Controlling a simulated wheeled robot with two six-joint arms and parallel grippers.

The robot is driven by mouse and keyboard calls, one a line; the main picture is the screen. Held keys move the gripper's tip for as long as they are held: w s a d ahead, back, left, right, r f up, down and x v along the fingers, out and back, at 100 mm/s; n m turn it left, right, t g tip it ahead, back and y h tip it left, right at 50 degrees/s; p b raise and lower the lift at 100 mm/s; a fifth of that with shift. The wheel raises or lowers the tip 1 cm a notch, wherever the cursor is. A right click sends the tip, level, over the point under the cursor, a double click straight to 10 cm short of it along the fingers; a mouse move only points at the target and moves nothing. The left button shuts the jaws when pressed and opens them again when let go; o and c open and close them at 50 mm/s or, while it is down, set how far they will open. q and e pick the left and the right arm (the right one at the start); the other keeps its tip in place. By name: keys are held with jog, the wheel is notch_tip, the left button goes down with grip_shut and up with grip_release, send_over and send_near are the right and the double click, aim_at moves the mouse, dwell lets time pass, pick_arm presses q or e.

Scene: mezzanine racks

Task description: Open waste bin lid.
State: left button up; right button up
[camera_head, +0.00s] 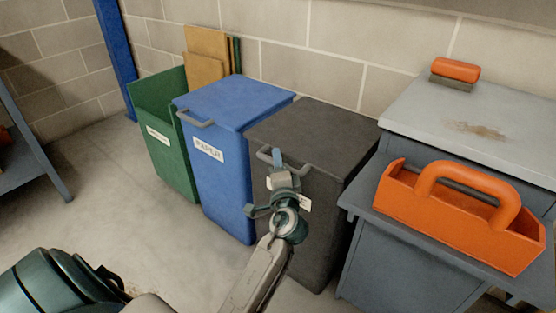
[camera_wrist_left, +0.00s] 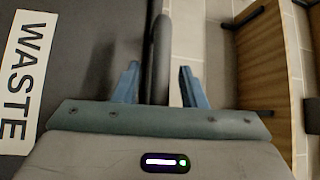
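The waste bin (camera_head: 320,190) is dark grey and stands at the right end of a row of bins. Its dark lid (camera_head: 315,128) lies flat and shut, with a grey bar handle (camera_head: 264,154) at the front edge. In the left wrist view, the white WASTE label (camera_wrist_left: 24,72) shows at the left and the handle (camera_wrist_left: 157,60) runs between my fingers. My left gripper (camera_head: 278,160) is at the handle; in the wrist view its two blue fingers (camera_wrist_left: 158,85) are open on either side of it, with gaps visible. My right gripper is not in view.
A grey cabinet (camera_head: 450,110) with an orange tote (camera_head: 450,220) stands close on the right. Clear floor (camera_head: 110,190) lies in front of the bins.

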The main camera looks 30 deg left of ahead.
pick_arm(q)
jog(key=shift+c, duration=0.5)
grip_shut()
jog(key=shift+r, duration=0.15)
